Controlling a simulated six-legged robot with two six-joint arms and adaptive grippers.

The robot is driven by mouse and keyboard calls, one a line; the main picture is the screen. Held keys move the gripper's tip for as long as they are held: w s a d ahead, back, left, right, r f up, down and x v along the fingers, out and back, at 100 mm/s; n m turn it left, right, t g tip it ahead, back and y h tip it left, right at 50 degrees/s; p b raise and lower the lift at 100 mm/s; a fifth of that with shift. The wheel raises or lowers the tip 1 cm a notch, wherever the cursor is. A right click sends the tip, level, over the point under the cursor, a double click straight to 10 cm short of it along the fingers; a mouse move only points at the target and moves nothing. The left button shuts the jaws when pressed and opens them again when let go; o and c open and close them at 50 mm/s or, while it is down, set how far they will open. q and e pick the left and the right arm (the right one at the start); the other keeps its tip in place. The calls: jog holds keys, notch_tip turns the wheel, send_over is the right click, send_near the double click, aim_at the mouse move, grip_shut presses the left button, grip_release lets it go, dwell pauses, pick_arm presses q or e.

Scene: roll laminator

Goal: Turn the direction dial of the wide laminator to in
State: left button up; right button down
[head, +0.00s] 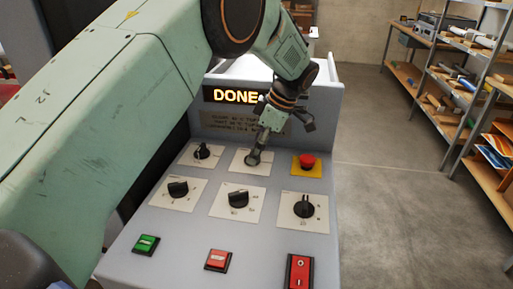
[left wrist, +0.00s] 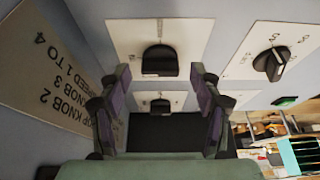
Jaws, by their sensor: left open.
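The wide laminator's grey control panel (head: 185,225) fills the middle of the head view. My left gripper (head: 254,157) points down at the top-middle dial, whose pale plate (head: 236,157) shows around it. The gripper hides most of that dial in the head view. In the left wrist view, the open fingers (left wrist: 161,72) stand on either side of a black dial (left wrist: 160,60), close to it; I cannot tell whether they touch. I cannot read its markings, so I cannot confirm it is the direction dial. Another dial (left wrist: 160,105) shows between the fingers. My right gripper is out of view.
The panel also has a top-left dial (head: 203,151), a row of three dials below, a red stop button (head: 307,160), a green button (head: 146,243) and red switches (head: 299,272). A display reads DONE (head: 235,96). Shelves (head: 470,100) stand right, past clear floor.

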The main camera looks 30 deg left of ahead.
pick_arm(q)
jog(key=v, duration=1.1)
jog(key=shift+d+r, duration=0.25)
jog(key=shift+r, duration=0.05)
